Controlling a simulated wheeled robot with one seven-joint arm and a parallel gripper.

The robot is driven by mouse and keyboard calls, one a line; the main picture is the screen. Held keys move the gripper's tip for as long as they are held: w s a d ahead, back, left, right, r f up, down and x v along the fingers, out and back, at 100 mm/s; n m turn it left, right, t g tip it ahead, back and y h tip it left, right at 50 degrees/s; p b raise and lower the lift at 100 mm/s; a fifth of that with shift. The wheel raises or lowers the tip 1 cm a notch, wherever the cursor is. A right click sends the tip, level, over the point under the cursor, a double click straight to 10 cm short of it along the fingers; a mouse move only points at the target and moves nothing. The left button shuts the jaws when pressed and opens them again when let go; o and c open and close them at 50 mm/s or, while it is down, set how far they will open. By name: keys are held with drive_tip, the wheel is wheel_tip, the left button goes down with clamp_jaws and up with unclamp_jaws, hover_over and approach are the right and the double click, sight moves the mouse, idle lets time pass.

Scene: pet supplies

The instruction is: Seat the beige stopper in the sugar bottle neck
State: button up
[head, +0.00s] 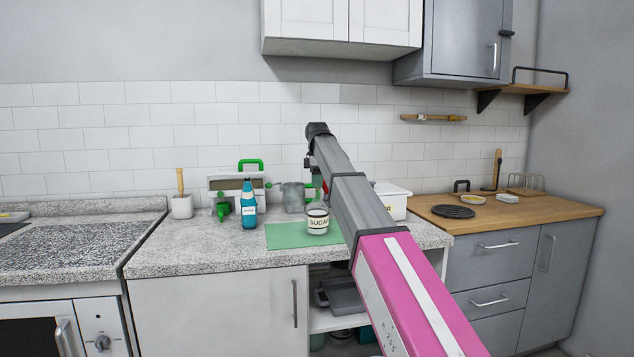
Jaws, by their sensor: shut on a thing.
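The sugar bottle (318,222) is a squat clear jar with a cream SUGAR label. It stands upright on the green mat (283,237) on the speckled counter. My gripper (322,190) hangs down just above the bottle neck, small and partly hidden by my own arm. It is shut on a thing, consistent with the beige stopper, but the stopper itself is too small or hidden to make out. I cannot tell whether it touches the neck.
A white box (393,202) stands behind my arm on the right. The counter's left front is clear. Upper cabinets (342,25) hang above.

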sight(317, 190)
drive_tip(key=shift+f, duration=1.65)
drive_tip(key=o, duration=1)
drive_tip(key=shift+c, duration=0.2)
drive_tip(key=shift+r, duration=0.1)
